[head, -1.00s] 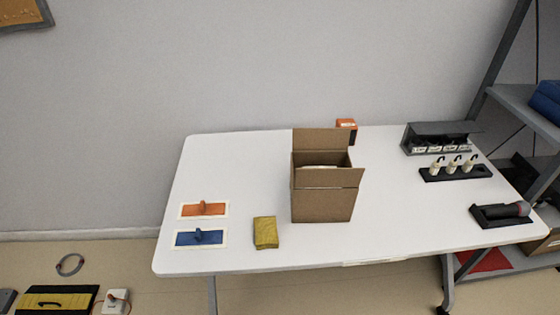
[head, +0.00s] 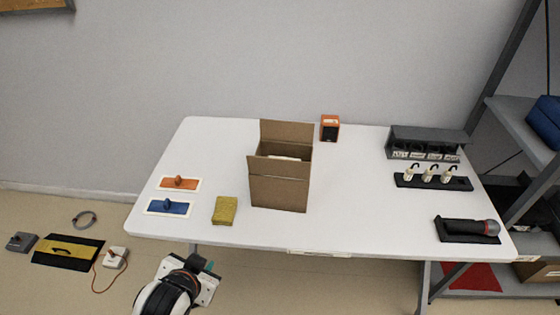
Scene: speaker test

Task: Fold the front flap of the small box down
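The small brown cardboard box (head: 279,194) stands upright on the white table (head: 350,215), with its top open. Its front flap (head: 278,167) stands up from the front edge, leaning slightly outward, above a visible crease. The back flap (head: 287,132) stands up behind it. Something whitish shows inside; the rest is hidden by the front flap. My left gripper (head: 203,270) shows at the bottom, below the table's front edge, well in front and to the left of the box. It touches nothing visible, and its finger opening cannot be made out. My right gripper is not in view.
A yellow sponge-like block (head: 225,210) lies left of the box. Orange (head: 179,183) and blue (head: 167,206) handled plates lie farther left. An orange-black device (head: 330,128) stands behind. A grey rack (head: 428,143), a bulb holder (head: 432,182) and a microphone (head: 470,227) are right.

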